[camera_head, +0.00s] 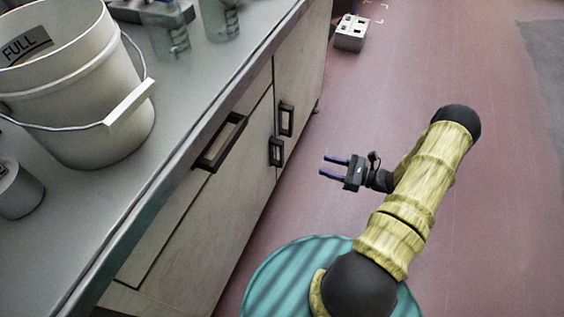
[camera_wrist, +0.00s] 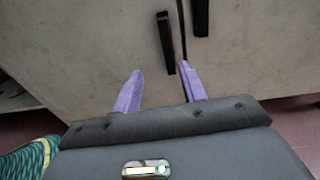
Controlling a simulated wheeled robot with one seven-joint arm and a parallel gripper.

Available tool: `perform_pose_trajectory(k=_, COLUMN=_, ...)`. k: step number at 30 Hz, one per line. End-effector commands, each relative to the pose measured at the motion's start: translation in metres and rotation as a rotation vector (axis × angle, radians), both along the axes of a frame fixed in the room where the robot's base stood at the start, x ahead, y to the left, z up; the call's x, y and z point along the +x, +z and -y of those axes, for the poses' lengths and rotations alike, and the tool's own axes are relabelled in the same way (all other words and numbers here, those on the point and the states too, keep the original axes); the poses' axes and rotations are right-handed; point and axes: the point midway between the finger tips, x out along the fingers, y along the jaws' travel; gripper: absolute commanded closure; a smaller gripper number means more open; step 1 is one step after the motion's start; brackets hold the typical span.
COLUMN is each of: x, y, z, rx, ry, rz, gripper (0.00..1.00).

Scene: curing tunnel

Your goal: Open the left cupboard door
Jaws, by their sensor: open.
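The left cupboard door (camera_head: 222,217) is pale wood and looks shut, flush with the cupboard front. Its dark upright handle (camera_head: 276,152) sits near the seam; it also shows in the wrist view (camera_wrist: 166,42), just left of the seam. The right door (camera_head: 302,70) looks shut too, with its own dark handle (camera_head: 287,119). My gripper (camera_head: 325,166) is open and empty, pointing at the cupboard, with a gap to the handle. In the wrist view my purple fingers (camera_wrist: 161,70) lie either side of the left handle's lower end in the picture.
A drawer with a dark handle (camera_head: 220,142) sits under the grey countertop (camera_head: 190,110). A white bucket (camera_head: 85,100) marked FULL and metal containers stand on top. A small grey box (camera_head: 351,32) is on the red floor, which is otherwise clear right of my arm.

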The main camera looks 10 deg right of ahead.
Motion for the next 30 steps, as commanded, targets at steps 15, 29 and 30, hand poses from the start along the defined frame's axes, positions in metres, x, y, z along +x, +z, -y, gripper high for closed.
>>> perform_pose_trajectory(k=15, x=0.003, y=-0.013, z=0.005, rx=0.032, ry=-0.046, rz=0.006, gripper=0.58)
perform_pose_trajectory(k=29, x=0.041, y=-0.015, z=-0.048, rx=0.030, ry=-0.041, rz=0.006, gripper=0.58)
perform_pose_trajectory(k=30, x=0.046, y=-0.015, z=-0.053, rx=0.030, ry=-0.042, rz=0.006, gripper=0.58)
